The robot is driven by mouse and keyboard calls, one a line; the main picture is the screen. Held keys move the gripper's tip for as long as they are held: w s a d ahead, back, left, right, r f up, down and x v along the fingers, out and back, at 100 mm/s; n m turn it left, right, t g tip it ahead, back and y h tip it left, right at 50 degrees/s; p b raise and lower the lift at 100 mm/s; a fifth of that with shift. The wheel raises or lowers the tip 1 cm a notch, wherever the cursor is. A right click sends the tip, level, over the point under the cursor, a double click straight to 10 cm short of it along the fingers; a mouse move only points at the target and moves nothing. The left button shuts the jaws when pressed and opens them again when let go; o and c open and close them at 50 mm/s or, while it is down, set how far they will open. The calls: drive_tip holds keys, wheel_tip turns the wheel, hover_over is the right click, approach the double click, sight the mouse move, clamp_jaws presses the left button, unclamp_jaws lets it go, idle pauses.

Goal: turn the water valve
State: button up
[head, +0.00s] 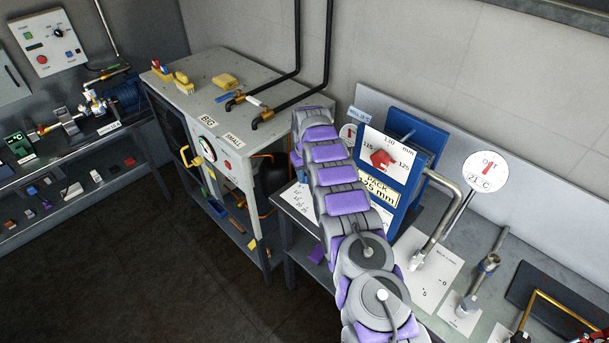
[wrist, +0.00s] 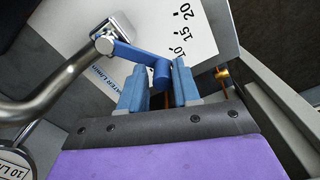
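The water valve has a blue lever (wrist: 138,53) that pivots at a grey metal fitting (wrist: 105,42) on the end of a bent pipe. A white scale plate (wrist: 195,35) beneath it reads 10, 15, 20 and "WATER L/min". My gripper (wrist: 160,82) has its two blue fingers on either side of the lever's knobbed end (wrist: 162,73). The fingers are apart, with the knob between their tips. I cannot tell whether both touch it. In the head view my purple and grey arm reaches over the bench, and the fingers are hidden.
A blue pack display (head: 380,175) stands right of my arm. Past it are a round temperature dial (head: 485,172), bent pipe (head: 440,220) and another upright fitting (head: 485,270). A grey cabinet (head: 240,95) with black pipes stands to the left. The floor at left is clear.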

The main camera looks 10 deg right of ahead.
drive_tip(key=shift+o, duration=1.1)
drive_tip(key=shift+a+r, duration=0.1)
drive_tip(key=shift+r, duration=0.35)
wheel_tip(320, 180, up, 16)
drive_tip(key=p, duration=1)
drive_tip(key=shift+w+r, duration=0.2)
